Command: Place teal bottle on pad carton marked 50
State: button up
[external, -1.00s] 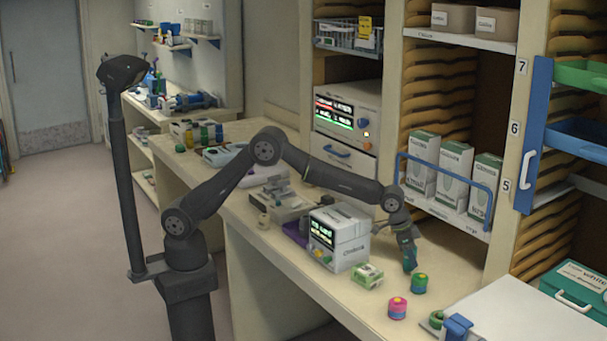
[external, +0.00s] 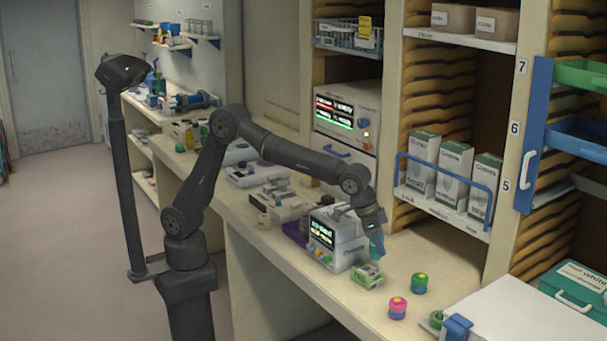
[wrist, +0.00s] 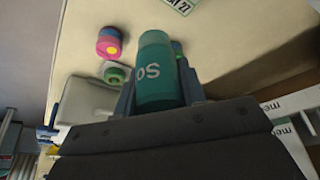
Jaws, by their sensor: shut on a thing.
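The teal bottle (external: 377,246) is in my gripper (external: 374,226), which points down over the bench. In the wrist view the bottle (wrist: 158,80) stands between the jaws and bears white characters, partly cut off. A small green and white carton (external: 367,274) sits on the bench beside the white monitor box. In the external view the bottle's lower end is just behind and above this carton; the gap between them is hard to judge. The carton's edge shows at the top of the wrist view (wrist: 181,5); its number is not readable in the external view.
The white monitor box (external: 338,238) stands left of the gripper. A pink roll (external: 397,307), a green and teal roll (external: 419,283) and a green roll (external: 436,319) lie to the right. A white case (external: 520,315) fills the bench's near end. Glove boxes (external: 455,175) stand on the shelf behind.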

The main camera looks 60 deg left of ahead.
jog(key=s+a+r+n, duration=0.2)
jog(key=s+a+r, duration=0.15)
jog(key=s, duration=0.45)
send_over(370, 269)
jog(key=shift+n+t+y, duration=0.3)
jog(key=shift+y, duration=0.1)
notch_tip(370, 269, down, 7)
jog(key=shift+s+f, duration=0.15)
jog(key=shift+f, duration=2.05)
jog(key=shift+f, duration=0.15)
jog(key=o, duration=1)
